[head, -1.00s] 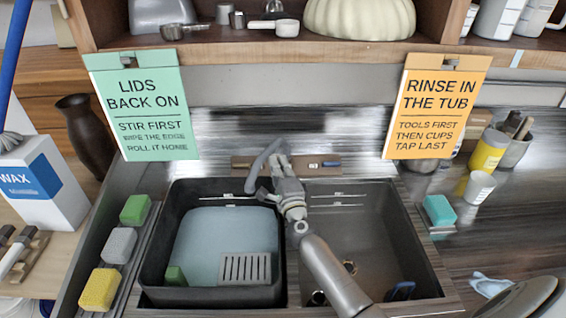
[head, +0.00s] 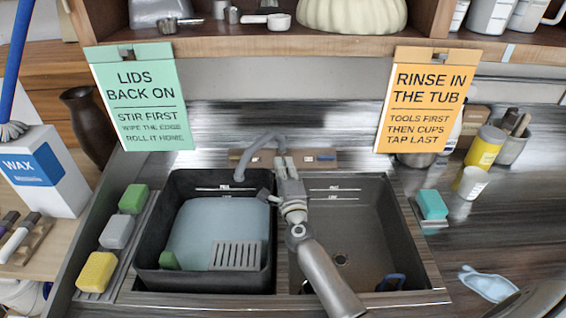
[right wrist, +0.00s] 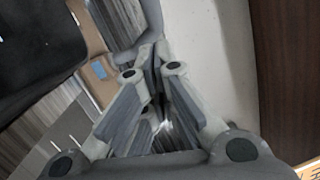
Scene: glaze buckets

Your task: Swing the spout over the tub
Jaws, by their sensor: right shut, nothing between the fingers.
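The grey curved spout (head: 259,152) arches left from the tap's mounting plate (head: 318,159) behind the sink. Its outer end hangs over the back of the dark tub (head: 150,282), which sits in the left basin and holds pale blue water. My right gripper (head: 284,166) is shut and empty, just right of the spout, above the divider between the basins. From this view I cannot tell whether it touches the spout. The right wrist view shows its fingers (right wrist: 150,75) together, with a grey curved part close beyond them. My left gripper is not in view.
A grey slotted rack (head: 236,256) and a green block (head: 169,261) are in the tub. The right basin (head: 350,225) is mostly clear, with a blue item near its front. Sponges (head: 117,232) line the left edge. A shelf (head: 330,50) with hanging signs overhangs the back.

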